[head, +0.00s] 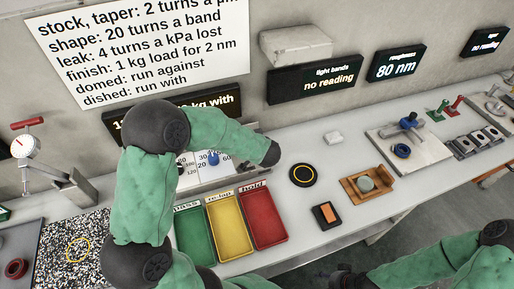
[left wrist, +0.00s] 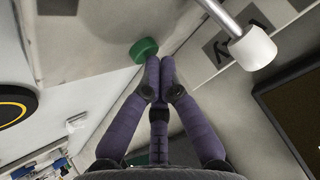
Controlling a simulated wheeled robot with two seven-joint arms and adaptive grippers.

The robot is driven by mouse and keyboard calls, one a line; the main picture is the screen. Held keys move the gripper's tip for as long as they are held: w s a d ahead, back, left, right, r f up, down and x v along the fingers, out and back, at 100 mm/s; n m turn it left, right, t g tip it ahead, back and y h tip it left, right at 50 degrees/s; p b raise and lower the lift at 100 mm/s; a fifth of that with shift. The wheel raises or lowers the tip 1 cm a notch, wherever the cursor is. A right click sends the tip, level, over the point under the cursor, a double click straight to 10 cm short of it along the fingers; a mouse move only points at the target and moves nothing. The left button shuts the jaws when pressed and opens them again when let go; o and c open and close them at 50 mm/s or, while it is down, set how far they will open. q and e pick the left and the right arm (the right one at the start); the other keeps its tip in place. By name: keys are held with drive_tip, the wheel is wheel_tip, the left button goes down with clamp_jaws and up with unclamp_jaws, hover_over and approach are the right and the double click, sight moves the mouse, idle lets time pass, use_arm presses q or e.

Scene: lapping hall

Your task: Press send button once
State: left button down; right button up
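A round green button (left wrist: 143,48) sits on a pale grey surface in the left wrist view; no lettering on it can be read. I take it for the send button; in the head view I cannot make it out, and my left arm covers part of the bench. My left gripper (left wrist: 159,62) has purple fingers drawn together at the tips, with nothing between them. The tips are right beside the button's lower right edge; I cannot tell whether they touch it. My right gripper (head: 343,277) shows only as a dark shape at the bottom edge of the head view.
A white-capped rod (left wrist: 252,48) juts near my left fingers. Green, yellow and red trays (head: 265,218) lie before my left arm. A black disc with a yellow ring (head: 303,175), an orange-topped block (head: 326,214) and a wooden holder (head: 365,186) stand on the bench.

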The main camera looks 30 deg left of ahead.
use_arm(q)
drive_tip(key=shift+f, duration=0.2)
idle(0.3)
drive_tip(key=shift+r, duration=0.1)
drive_tip(key=shift+r+p, duration=0.85)
drive_tip(key=shift+p, duration=0.5)
wheel_tip(320, 180, up, 5)
drive_tip(key=p, duration=0.6)
drive_tip(key=shift+p, duration=0.3)
